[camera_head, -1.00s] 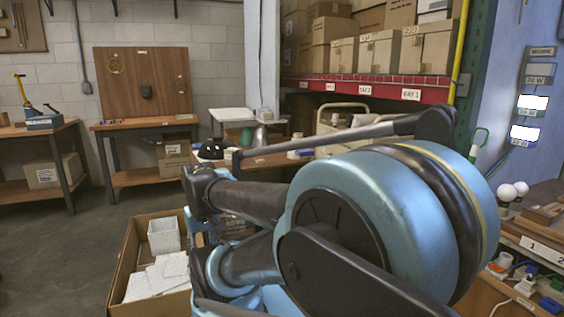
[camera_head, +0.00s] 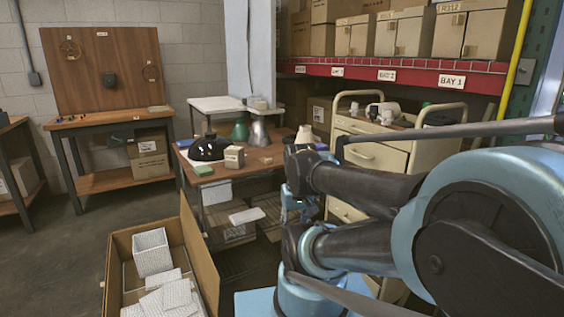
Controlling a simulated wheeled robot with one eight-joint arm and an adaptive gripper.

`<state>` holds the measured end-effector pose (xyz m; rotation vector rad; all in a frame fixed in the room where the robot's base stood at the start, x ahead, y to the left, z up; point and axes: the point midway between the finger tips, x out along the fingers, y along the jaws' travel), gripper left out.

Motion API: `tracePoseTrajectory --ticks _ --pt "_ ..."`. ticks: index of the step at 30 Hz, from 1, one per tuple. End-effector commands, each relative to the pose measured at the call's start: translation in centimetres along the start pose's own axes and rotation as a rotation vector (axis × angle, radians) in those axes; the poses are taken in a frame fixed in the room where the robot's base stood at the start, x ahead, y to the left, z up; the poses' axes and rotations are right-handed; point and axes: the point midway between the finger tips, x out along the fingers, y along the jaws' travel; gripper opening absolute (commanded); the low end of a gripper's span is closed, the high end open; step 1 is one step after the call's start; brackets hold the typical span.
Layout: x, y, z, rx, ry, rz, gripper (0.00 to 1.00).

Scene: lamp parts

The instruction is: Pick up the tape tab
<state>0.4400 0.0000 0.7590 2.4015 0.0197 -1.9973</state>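I cannot make out a tape tab in this view. A wooden worktable (camera_head: 225,172) in the middle carries small parts: a black dome-shaped shade (camera_head: 207,149), a small tan box (camera_head: 234,157), a flat green piece (camera_head: 203,171), a green cone-shaped shade (camera_head: 240,131) and a grey cone-shaped shade (camera_head: 258,133). Small tan pieces on the tabletop are too small to identify. My arm fills the right side and hides part of the table's right end. My gripper does not show.
An open cardboard box (camera_head: 205,258) with white blocks stands on the floor in front. A cream drawer cart (camera_head: 374,157) stands right of the table, partly behind my arm. A pegboard bench (camera_head: 108,122) is at back left. Floor at left is clear.

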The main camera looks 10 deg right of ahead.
Motion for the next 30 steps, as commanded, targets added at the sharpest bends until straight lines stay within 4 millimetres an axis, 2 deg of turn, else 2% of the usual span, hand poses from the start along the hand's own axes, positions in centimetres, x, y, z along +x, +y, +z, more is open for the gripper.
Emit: tracePoseTrajectory --ticks 11,13,16,20,30 --pt "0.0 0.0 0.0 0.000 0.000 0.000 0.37" --pt "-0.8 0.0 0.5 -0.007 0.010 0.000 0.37" --pt "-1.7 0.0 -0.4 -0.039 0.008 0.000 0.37" --pt "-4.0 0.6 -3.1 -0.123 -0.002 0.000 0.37" --pt "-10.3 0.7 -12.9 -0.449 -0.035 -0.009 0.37"
